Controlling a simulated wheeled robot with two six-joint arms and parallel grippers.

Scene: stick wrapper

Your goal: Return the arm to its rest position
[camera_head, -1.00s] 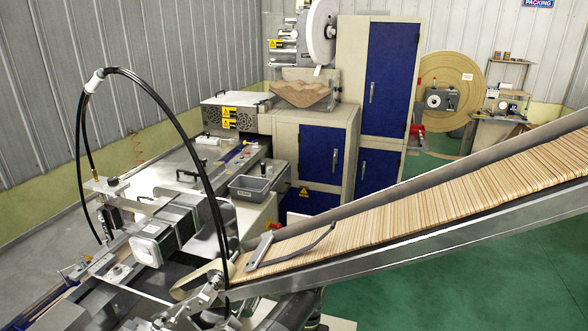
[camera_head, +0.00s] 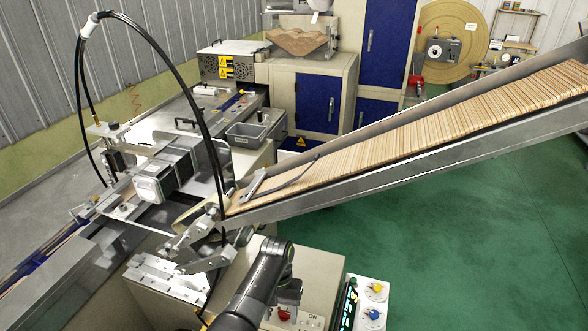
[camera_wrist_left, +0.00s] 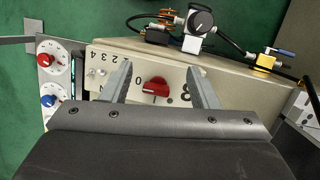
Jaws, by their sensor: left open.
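My left arm (camera_head: 262,272) is dark and comes up from the bottom edge in the head view, bent over the near end of the beige cabinet. In the left wrist view my left gripper (camera_wrist_left: 160,82) is open and empty, its two grey fingers apart. A red switch knob (camera_wrist_left: 154,88) shows between the fingers in that picture; I cannot tell how far below them it is. It also shows in the head view (camera_head: 285,313) beside the "ON" label. My right gripper is not in view.
A control panel (camera_head: 352,298) with coloured knobs stands right of my arm. The sloped feeder (camera_head: 420,150), full of wooden sticks, crosses above. Metal brackets (camera_head: 180,275) lie left of my arm. Black hoses (camera_head: 205,125) arch over the machine. Green floor (camera_head: 480,250) is clear at right.

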